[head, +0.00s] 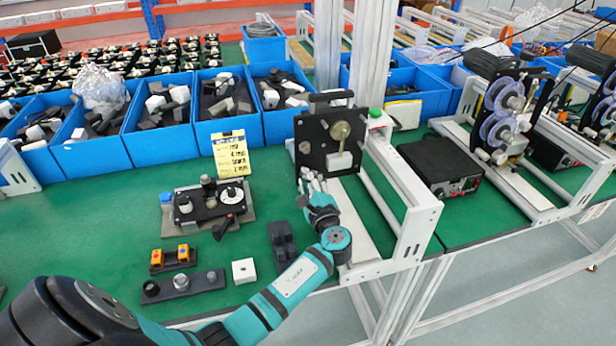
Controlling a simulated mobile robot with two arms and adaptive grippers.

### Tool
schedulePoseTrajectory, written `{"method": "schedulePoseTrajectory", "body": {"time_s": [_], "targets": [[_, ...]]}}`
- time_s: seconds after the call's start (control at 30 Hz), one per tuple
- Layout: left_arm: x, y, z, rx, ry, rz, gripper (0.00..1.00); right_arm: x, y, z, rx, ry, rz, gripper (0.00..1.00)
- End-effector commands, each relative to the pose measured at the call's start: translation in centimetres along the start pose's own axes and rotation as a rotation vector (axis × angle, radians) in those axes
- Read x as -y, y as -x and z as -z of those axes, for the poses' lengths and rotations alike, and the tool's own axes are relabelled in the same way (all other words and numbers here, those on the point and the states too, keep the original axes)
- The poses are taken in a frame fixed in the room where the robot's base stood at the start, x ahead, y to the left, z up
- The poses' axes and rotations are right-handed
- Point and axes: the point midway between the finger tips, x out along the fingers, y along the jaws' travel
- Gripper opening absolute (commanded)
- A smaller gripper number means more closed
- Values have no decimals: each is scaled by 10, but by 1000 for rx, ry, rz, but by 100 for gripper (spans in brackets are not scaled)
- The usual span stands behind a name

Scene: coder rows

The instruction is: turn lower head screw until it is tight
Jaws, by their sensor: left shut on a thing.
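A black upright plate (314,148) stands in a white frame at the right of the green bench, with a round brass-coloured part (340,131) and a pale block (339,161) on its front. My left gripper (313,179) is at the plate's lower edge, below and left of the pale block. Its fingers are shut on the lower head screw, which is small and mostly hidden by them. My right gripper is out of view.
A yellow note (230,153) stands by the blue bins (161,141). A black fixture (208,202), a dark stand (282,245) and a white block (244,271) lie on the bench. The white frame (413,200) stands close to my left arm.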

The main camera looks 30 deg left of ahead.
Motion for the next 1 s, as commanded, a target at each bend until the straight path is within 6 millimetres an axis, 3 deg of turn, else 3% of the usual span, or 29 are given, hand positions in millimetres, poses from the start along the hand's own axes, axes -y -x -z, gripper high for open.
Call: {"method": "schedulePoseTrajectory", "body": {"time_s": [0.63,0.67,0.8,1.0], "targets": [[-1,1,1,-2,-49,-1,0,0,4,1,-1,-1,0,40],[-1,1,1,-2,-49,-1,24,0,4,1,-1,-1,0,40],[-1,0,1,-1,-48,-1,42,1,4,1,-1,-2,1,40],[0,0,0,-1,-46,0,44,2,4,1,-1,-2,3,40]]}}
